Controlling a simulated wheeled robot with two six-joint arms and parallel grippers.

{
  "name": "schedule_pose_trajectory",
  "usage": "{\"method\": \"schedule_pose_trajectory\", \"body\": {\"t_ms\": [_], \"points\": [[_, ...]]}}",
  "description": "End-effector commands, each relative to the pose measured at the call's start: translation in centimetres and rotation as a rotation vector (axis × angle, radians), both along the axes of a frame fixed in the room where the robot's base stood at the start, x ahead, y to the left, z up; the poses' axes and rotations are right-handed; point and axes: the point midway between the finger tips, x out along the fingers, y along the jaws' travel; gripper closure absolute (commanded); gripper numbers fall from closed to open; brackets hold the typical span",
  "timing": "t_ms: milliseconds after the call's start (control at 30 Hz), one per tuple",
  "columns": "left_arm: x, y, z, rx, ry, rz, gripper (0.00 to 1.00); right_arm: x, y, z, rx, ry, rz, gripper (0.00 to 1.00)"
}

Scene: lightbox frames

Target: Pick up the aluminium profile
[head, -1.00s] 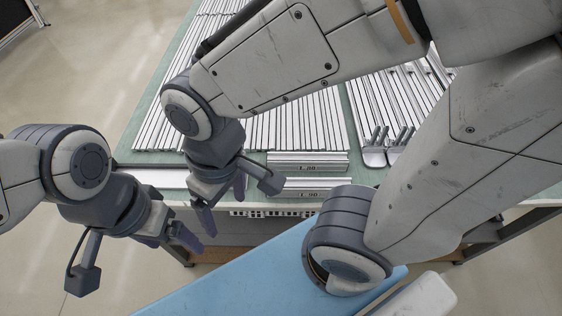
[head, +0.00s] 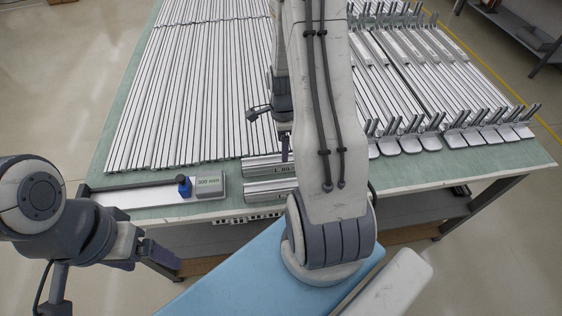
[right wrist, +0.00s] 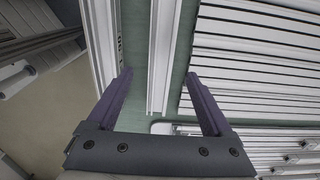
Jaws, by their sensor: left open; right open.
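Many long silver aluminium profiles (head: 195,90) lie side by side on the green-topped table. Two short pieces with label faces, one upper (head: 258,168) and one lower (head: 262,190), lie at the front edge, partly hidden by my right arm. My right gripper (head: 285,143) is above the table near them, partly covered by its arm. In the right wrist view its purple fingers (right wrist: 162,88) are spread and empty; a silver profile (right wrist: 162,50) shows beyond the gap. My left gripper (head: 152,258) is open and empty, off the table's front left.
A stop rail (head: 120,196) with a blue clamp (head: 184,187) and a block marked 300 mm (head: 209,181) lies at the front left. Profiles with upright pins and feet (head: 430,142) fill the right side. The front right tabletop (head: 480,176) is clear.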

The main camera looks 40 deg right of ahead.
Motion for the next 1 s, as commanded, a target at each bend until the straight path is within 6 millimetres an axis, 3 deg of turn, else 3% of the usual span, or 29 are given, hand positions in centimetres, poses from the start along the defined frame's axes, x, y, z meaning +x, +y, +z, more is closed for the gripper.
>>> {"method": "schedule_pose_trajectory", "body": {"t_ms": [700, 1000], "points": [[0.0, 0.0, 2.7, 0.000, 0.000, -0.001, 0.16, 0.3, 0.4, -7.3, 0.002, 0.003, 0.006, 0.15], [0.0, 0.0, 2.7, 0.000, 0.000, -0.001, 0.16, 0.4, 0.4, -7.9, -0.001, -0.001, 0.007, 0.15]]}}
